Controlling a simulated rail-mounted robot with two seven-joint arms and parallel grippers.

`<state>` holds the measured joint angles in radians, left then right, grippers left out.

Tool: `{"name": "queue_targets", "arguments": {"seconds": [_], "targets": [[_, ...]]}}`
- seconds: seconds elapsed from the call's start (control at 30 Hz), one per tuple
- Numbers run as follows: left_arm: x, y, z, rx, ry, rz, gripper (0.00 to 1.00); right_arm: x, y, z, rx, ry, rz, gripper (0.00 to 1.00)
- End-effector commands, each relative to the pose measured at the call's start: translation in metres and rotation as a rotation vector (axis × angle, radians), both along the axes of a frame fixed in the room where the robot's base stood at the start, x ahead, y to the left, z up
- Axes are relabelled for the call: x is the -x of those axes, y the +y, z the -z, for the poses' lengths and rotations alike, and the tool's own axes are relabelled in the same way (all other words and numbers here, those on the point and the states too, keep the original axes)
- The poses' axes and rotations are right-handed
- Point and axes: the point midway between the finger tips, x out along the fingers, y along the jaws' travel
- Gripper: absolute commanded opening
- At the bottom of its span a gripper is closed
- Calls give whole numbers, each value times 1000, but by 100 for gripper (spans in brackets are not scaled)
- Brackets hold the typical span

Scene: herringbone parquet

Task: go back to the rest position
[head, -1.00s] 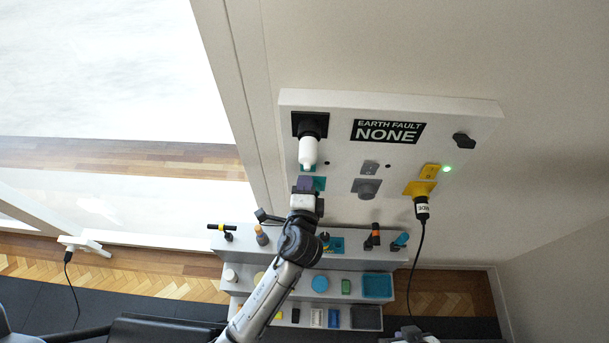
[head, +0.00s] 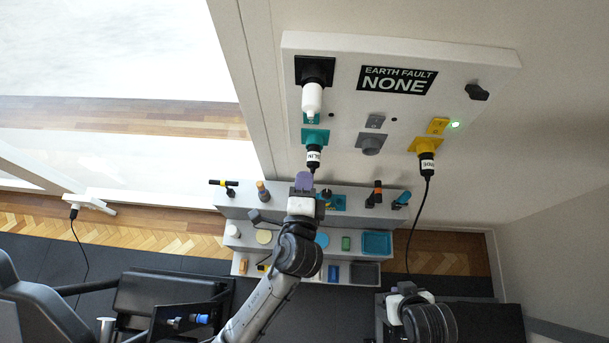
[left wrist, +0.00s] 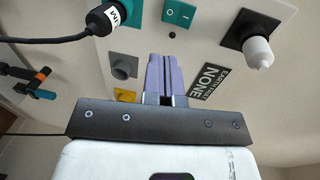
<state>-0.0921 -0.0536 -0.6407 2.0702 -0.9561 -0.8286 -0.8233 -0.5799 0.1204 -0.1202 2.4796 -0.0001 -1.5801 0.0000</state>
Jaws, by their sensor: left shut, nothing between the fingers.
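My left gripper (head: 303,182) has purple fingers, shut with nothing between them. It is in front of the shelves, below the wall panel (head: 455,55) in the head view and apart from it. In the left wrist view the shut fingers (left wrist: 165,77) point toward the panel. A black plug with a white label (head: 313,158) sits in the teal socket (head: 314,137); this plug also shows in the left wrist view (left wrist: 103,18). My right gripper (head: 408,292) shows partly at the lower right; its fingers cannot be made out.
The panel also carries a white cylinder (head: 312,100), a grey socket (head: 370,144) and a yellow socket (head: 420,145) with a corded plug (head: 427,165). Stepped shelves (head: 340,195) with tools and small containers stand below. A dark chair (head: 165,295) is at the lower left.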

Motion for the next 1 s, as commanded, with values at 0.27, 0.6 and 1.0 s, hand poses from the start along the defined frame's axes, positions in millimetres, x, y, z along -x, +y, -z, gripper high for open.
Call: {"name": "queue_targets", "arguments": {"seconds": [0.27,0.6,1.0], "targets": [[0,0,0,0,0,0,0,0,0,0,0,0,0,0],[0,3,3,102,18,-33,0,0,0,0,0,0,0,0],[41,53,42,1037,564,-463,0,0,0,-5,0,0,1,0]]}}
